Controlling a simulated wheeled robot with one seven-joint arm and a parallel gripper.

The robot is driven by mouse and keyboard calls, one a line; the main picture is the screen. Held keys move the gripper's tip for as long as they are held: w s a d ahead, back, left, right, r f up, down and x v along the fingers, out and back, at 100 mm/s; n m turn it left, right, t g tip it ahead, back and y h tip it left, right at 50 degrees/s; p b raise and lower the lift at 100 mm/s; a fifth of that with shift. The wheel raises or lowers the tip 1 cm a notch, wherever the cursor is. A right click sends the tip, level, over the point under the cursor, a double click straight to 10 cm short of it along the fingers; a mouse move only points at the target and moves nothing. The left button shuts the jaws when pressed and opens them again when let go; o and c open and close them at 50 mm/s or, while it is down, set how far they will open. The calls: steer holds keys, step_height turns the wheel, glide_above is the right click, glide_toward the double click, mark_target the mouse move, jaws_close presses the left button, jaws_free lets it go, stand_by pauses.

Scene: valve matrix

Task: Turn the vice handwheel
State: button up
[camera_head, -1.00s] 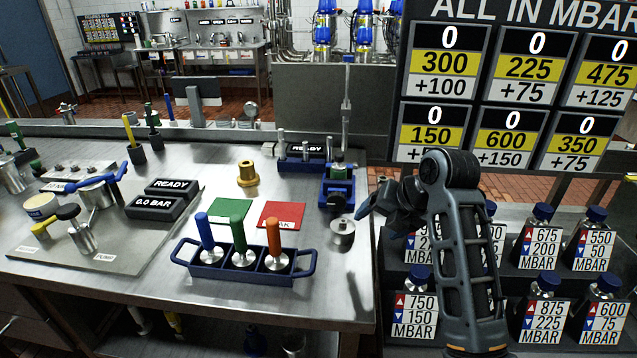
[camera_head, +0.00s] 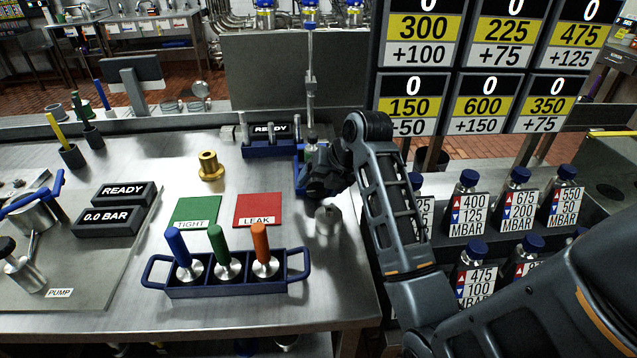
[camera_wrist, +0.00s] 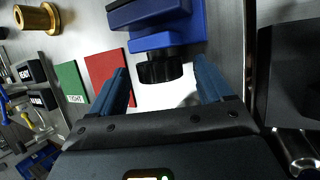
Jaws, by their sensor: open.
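The blue vice (camera_head: 301,177) stands at the right end of the steel table, largely hidden behind my gripper in the head view. In the wrist view the vice (camera_wrist: 165,22) is at the top, with its black ribbed handwheel (camera_wrist: 160,66) facing me. My gripper (camera_head: 322,183) is open, and its two blue fingers (camera_wrist: 160,78) point at the vice, one on each side of the handwheel. A gap shows between the handwheel and each finger. Nothing is held.
A small steel cylinder (camera_head: 327,219) stands just in front of my gripper. The red LEAK pad (camera_head: 258,207), green TIGHT pad (camera_head: 195,210), brass fitting (camera_head: 209,166) and blue rack (camera_head: 228,287) with coloured-handled tools lie to the left. Labelled bottles (camera_head: 467,205) stand to the right.

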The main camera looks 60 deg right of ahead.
steer(key=shift+w+f, duration=0.2)
steer(key=shift+f, duration=0.15)
steer(key=shift+c, duration=0.3)
steer(key=c, duration=1)
steer(key=t+b, duration=0.1)
steer(key=f+t+y+b, duration=0.1)
steer(key=b, duration=0.1)
steer(key=shift+s+d+m, duration=0.2)
steer(key=shift+m, duration=0.2)
steer(key=shift+r+t+y+b, duration=0.1)
steer(key=shift+t+y+b, duration=0.3)
steer(key=shift+t+b, duration=0.45)
steer(key=shift+r, duration=0.2)
steer(key=o, duration=1)
steer(key=shift+c, duration=0.2)
steer(key=shift+o, duration=0.5)
